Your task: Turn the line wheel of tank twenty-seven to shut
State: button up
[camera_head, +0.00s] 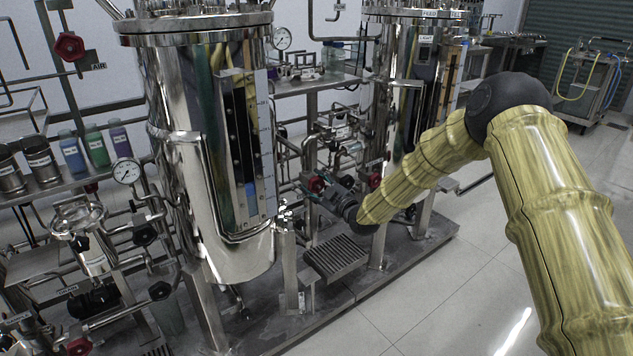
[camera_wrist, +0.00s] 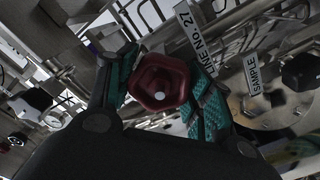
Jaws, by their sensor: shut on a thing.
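A red line wheel (camera_wrist: 160,82) sits between the two teal-padded fingers of my gripper (camera_wrist: 165,88) in the wrist view. The fingers are shut on its rim from both sides. The wheel's valve body is hidden.
A tag reading "SAMPLE" (camera_wrist: 254,74) and a black knob (camera_wrist: 302,72) lie to the right in the wrist view. Pipes crowd the space around my gripper. A pressure gauge (camera_head: 127,171) and another red wheel (camera_head: 69,46) stand at left. The floor (camera_head: 440,300) at right is clear.

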jog(key=m+p, duration=0.1)
jog(key=m, duration=0.3)
jog(key=shift+d+m+p, duration=0.1)
jog(key=shift+m+p, duration=0.25)
jog(key=shift+m, duration=0.05)
jog(key=shift+m+p, duration=0.6)
jog(key=shift+m, duration=1.6)
jog(key=o, duration=1)
jog(key=shift+s, duration=0.1)
jog(key=v, duration=1.1)
jog(key=shift+s+d, duration=0.25)
jog(key=shift+s, duration=0.05)
jog(key=shift+o, duration=0.2)
